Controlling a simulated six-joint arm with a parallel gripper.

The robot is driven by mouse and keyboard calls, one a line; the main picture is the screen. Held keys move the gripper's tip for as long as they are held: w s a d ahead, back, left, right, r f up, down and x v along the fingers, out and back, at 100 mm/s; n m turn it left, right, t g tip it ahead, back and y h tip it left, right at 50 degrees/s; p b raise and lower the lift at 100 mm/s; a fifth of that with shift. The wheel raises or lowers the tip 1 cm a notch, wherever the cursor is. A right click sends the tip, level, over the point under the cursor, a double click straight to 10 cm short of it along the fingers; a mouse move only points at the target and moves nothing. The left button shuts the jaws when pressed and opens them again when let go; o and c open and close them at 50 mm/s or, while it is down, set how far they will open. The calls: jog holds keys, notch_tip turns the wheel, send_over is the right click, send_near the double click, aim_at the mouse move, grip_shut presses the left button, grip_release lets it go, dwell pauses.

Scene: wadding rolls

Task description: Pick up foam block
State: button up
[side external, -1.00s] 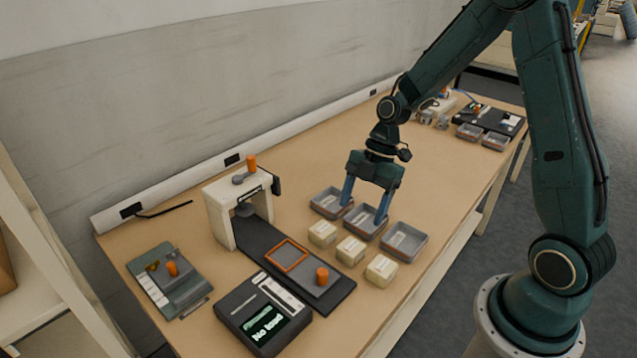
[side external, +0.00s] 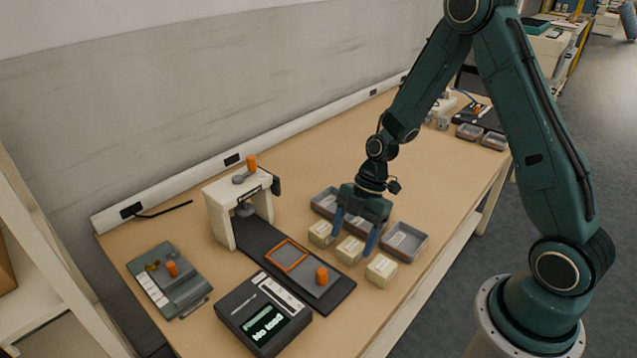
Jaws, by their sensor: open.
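Three cream foam blocks sit in a row on the table: a left one (side external: 320,233), a middle one (side external: 350,250) and a right one (side external: 381,270). My gripper (side external: 354,240) is open and points down at the middle block. One blue finger is on its left side and the other on its right, near its top. I cannot tell whether the fingers touch it. The block still appears to rest on the table.
A press (side external: 226,222) with a dark plate and a display box (side external: 262,314) stand left of the blocks.

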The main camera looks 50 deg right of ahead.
aim_at(349, 248)
jog(key=shift+x, duration=1.9)
jog(key=c, duration=1)
